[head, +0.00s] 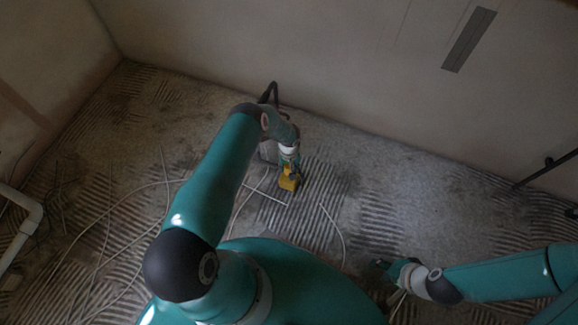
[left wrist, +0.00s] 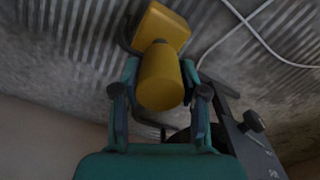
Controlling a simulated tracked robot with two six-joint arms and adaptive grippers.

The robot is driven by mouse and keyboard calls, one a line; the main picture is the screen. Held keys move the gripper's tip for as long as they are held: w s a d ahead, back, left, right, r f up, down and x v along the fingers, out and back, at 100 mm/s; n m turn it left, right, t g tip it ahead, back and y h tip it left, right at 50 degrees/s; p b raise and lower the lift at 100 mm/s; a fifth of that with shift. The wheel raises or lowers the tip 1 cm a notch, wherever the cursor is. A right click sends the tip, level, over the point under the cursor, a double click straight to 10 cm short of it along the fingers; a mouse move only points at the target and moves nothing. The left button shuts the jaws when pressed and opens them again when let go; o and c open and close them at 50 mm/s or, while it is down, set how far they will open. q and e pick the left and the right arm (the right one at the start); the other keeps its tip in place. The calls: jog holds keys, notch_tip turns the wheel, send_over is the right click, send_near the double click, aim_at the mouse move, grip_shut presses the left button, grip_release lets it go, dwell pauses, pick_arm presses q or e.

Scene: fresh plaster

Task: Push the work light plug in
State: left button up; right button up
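A yellow plug-like piece (head: 289,180) is at my left gripper (head: 288,164), above the ridged floor near the wall. In the left wrist view the yellow piece (left wrist: 160,82) has a rounded body and a squarer yellow part at its far end. The fingers of my left gripper (left wrist: 160,75) lie against both sides of the rounded body. Whether the squarer part is one with it, I cannot tell. My right gripper (head: 386,265) is low at the right, away from the yellow piece; its finger gap is too dark to judge. No socket is clearly visible.
Pale cables (head: 110,235) lie loose over the floor at the left, and another (head: 335,228) lies right of the yellow piece. A dark object (left wrist: 250,135) stands close beside my left gripper. A white pipe (head: 25,225) is at the far left. The right-hand floor is mostly clear.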

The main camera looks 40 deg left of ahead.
pick_arm(q)
grip_shut()
notch_tip(320, 180, down, 6)
jog(key=b, duration=0.5)
jog(key=shift+r+b, duration=0.25)
jog(key=shift+b, duration=0.1)
jog(key=shift+r, duration=0.1)
jog(key=o, duration=0.7)
grip_release()
jog(key=shift+c, duration=0.2)
notch_tip(320, 180, up, 12)
jog(key=shift+f, duration=0.1)
